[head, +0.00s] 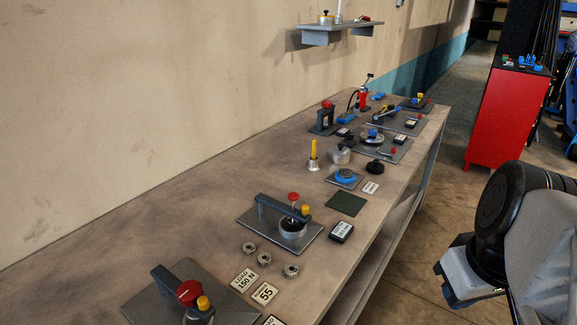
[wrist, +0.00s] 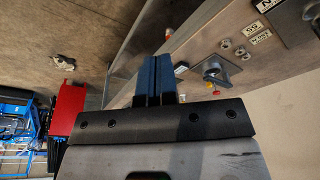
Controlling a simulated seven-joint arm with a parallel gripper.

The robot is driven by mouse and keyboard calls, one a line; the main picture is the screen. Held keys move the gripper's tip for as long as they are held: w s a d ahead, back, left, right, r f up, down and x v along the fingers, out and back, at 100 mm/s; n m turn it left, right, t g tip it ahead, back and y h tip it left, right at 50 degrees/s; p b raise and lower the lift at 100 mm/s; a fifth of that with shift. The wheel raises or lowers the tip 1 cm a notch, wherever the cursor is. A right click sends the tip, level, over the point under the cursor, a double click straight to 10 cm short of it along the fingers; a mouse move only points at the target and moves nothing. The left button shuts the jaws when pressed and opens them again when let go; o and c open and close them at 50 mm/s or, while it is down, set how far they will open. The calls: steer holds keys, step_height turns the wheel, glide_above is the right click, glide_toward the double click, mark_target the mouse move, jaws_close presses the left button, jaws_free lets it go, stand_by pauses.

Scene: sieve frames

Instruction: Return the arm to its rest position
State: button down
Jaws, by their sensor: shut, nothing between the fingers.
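My gripper (wrist: 155,62) shows in the wrist view with its two dark blue fingers side by side, shut and empty. It is over or beside the bench edge, apart from everything on the bench. In the head view, part of my arm (head: 500,225) stands at the lower right, off the front of the bench; the fingertips cannot be made out there.
A long workbench (head: 120,248) runs along the wall. It bears clamp fixtures (head: 282,225), metal rings (head: 264,259), label plates and small tools. A wall shelf (head: 335,33) hangs above. A red cabinet (head: 505,115) stands beyond the aisle. The floor between is clear.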

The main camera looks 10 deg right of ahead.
stand_by(0.4)
steer(key=w+a+f, duration=0.3)
steer(key=w+a, duration=0.7)
stand_by(0.8)
